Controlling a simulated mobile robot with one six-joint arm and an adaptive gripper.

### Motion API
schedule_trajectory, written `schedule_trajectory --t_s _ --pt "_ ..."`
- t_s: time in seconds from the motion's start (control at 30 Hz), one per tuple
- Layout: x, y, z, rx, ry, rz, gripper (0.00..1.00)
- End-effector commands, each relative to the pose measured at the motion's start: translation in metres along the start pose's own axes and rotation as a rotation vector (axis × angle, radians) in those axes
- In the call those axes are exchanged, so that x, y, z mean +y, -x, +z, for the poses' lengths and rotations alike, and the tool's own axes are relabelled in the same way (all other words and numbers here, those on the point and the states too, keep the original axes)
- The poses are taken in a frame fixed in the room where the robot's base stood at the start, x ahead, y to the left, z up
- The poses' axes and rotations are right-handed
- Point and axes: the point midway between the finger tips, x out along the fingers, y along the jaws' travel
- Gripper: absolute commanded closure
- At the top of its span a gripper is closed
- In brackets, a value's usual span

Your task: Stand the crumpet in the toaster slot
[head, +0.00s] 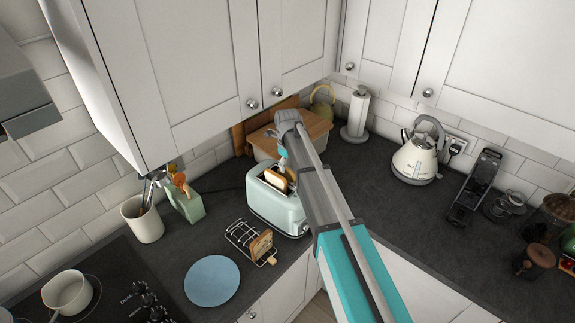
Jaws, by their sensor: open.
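The pale mint toaster (278,211) stands on the worktop near the corner, with its slots facing up. A tan, bread-like piece (275,180) stands upright in one slot, its top showing above the rim; I cannot tell for sure whether it is the crumpet. My gripper (283,160) is above the far side of the toaster, pointing down, open. The fingertips are small and partly hidden by my own arm, which also covers the toaster's right side. I see nothing held between them.
A wire toast rack (240,232) holding a browned slice (261,245) stands in front of the toaster. A blue plate (212,281) lies nearby. A wooden-lidded bin (305,124) is behind, a kettle (415,160) to the right. Wall cupboards (190,60) hang above.

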Motion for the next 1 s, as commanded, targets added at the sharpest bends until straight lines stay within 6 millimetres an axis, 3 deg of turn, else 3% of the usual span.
schedule_trajectory --t_s 0.37,1.0 --pt "0.0 0.017 0.0 0.0 0.0 0.0 0.37" --pt "0.0 0.069 0.0 0.0 0.0 0.0 0.37"
